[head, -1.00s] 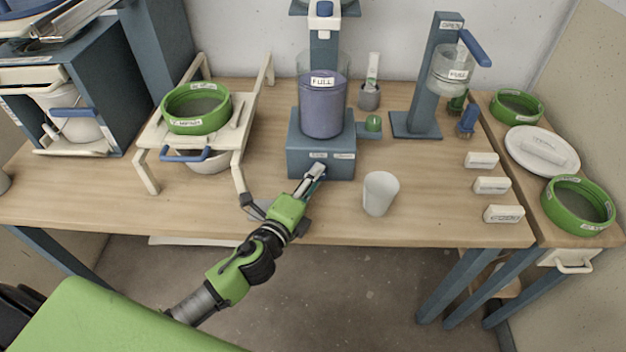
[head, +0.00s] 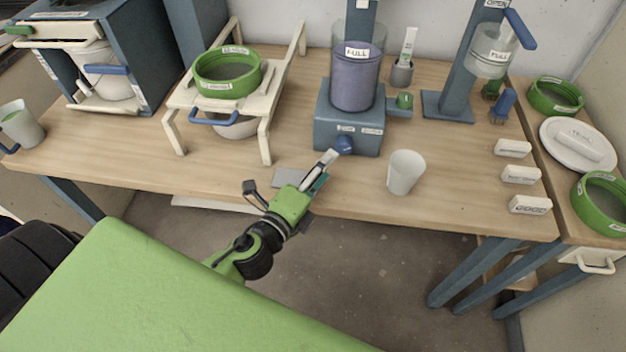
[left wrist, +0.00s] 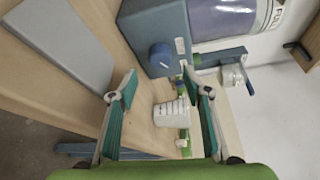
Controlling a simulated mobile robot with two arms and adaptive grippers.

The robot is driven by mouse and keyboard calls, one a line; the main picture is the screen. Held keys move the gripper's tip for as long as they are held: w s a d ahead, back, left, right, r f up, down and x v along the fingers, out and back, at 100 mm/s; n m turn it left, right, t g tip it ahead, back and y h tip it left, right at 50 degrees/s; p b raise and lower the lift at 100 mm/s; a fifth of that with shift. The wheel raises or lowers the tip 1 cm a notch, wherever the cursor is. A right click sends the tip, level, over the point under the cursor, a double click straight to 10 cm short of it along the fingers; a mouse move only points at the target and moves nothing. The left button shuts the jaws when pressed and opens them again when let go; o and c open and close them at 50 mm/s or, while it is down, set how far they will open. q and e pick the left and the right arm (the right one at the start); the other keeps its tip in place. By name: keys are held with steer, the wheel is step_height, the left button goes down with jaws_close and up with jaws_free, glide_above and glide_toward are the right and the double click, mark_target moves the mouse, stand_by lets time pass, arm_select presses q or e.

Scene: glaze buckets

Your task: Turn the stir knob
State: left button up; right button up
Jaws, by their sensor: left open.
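The stir knob is a small round blue knob (head: 344,144) on the front of the blue mixer base (head: 348,118). In the left wrist view the knob (left wrist: 160,55) shows unobstructed, above the space between the fingers. A clear vessel of purple-blue glaze marked FULL (head: 354,80) stands on the base. My left gripper (head: 325,170) is just in front of and below-left of the knob in the head view. In the left wrist view its fingers (left wrist: 160,95) are spread, with nothing held; the knob is apart from them. My right gripper is not in view.
A white cup (head: 405,173) stands right of the gripper, near the table's front edge. A grey flat plate (head: 290,178) lies to its left. A cream stand with a green sieve (head: 228,86) is further left. Several white labelled blocks (head: 520,174) lie at right.

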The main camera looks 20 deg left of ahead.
arm_select(q)
steer(key=shift+s+a+r, duration=0.15)
steer(key=shift+s, duration=1.1)
steer(key=shift+s+a+r, duration=0.15)
steer(key=shift+s, duration=1.05)
steer(key=shift+f, duration=0.1)
